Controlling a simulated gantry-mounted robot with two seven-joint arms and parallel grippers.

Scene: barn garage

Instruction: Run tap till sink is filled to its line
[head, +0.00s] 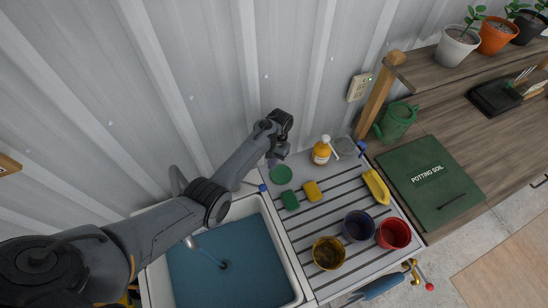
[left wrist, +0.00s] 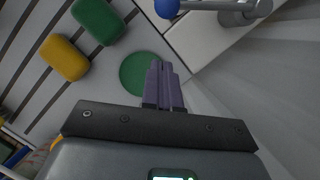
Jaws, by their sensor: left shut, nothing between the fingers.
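The white-rimmed sink (head: 292,262) is at the bottom centre of the head view, blue-teal inside. A pale streak runs from the tap spout (head: 190,242) towards a dark spot like a drain; it looks like running water. I cannot make out a fill line or the water depth. A blue tap knob (head: 262,188) is at the sink's back right corner; in the left wrist view the blue knob (left wrist: 167,8) sits on a metal lever. My left gripper (head: 274,161), with purple fingers (left wrist: 164,86), is shut and empty beyond the knob, apart from it. My right gripper is not in view.
On the slatted drainboard are a green disc (head: 281,174), green sponge (head: 290,200), yellow sponge (head: 312,191), amber bottle (head: 321,152), yellow cup (head: 328,254), blue cup (head: 357,226) and red cup (head: 394,233). A corrugated wall (head: 230,70) stands close behind the arm.

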